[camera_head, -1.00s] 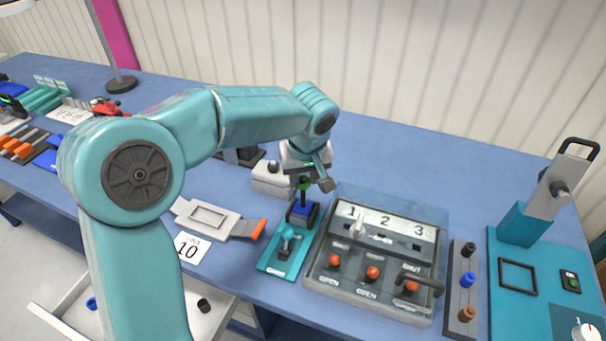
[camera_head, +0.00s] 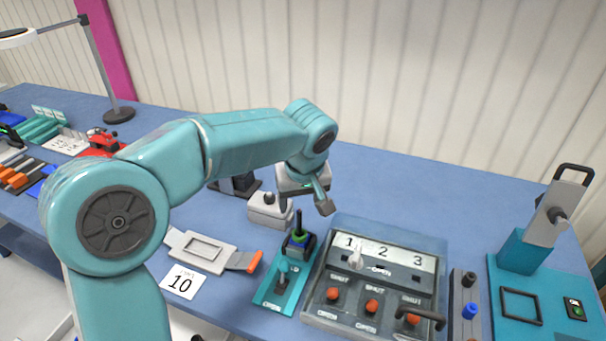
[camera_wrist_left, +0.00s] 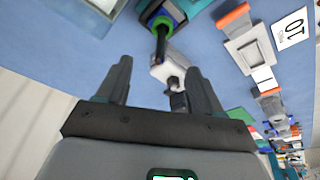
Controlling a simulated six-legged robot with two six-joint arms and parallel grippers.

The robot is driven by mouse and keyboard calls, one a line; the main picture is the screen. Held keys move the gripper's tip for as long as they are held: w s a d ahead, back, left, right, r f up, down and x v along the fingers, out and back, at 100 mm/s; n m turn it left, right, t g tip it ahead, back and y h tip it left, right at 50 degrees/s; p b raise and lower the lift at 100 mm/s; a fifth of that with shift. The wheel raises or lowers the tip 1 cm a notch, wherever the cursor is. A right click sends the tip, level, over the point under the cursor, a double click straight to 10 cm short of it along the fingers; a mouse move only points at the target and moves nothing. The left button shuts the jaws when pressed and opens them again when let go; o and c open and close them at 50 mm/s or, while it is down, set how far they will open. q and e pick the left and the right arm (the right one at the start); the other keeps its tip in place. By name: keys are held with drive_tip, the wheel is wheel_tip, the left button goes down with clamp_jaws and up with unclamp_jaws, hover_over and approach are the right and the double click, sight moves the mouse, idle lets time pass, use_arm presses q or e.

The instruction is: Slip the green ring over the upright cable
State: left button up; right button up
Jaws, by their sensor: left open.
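The upright cable (camera_head: 297,221) is dark and stands in a blue block on a teal base plate (camera_head: 275,297). The green ring (camera_head: 298,240) sits around the cable low down, at the top of the blue block. The left wrist view also shows the green ring (camera_wrist_left: 168,14) encircling the dark cable (camera_wrist_left: 161,46). My left gripper (camera_head: 305,204) is open and empty, above and apart from the cable's tip. Its two fingers (camera_wrist_left: 158,85) are spread in the left wrist view. My right gripper is not in view.
A grey switch panel numbered 1 to 3 (camera_head: 432,262) stands right of the cable's base. A grey box (camera_head: 266,210) is behind. A grey fixture with an orange end (camera_head: 205,250) and a "10" card (camera_head: 182,283) lie left. The back of the table is clear.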

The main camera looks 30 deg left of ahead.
use_arm(q)
drive_tip(key=v, duration=1.2)
drive_tip(key=shift+r+p, duration=0.3)
drive_tip(key=shift+s+d, duration=0.1)
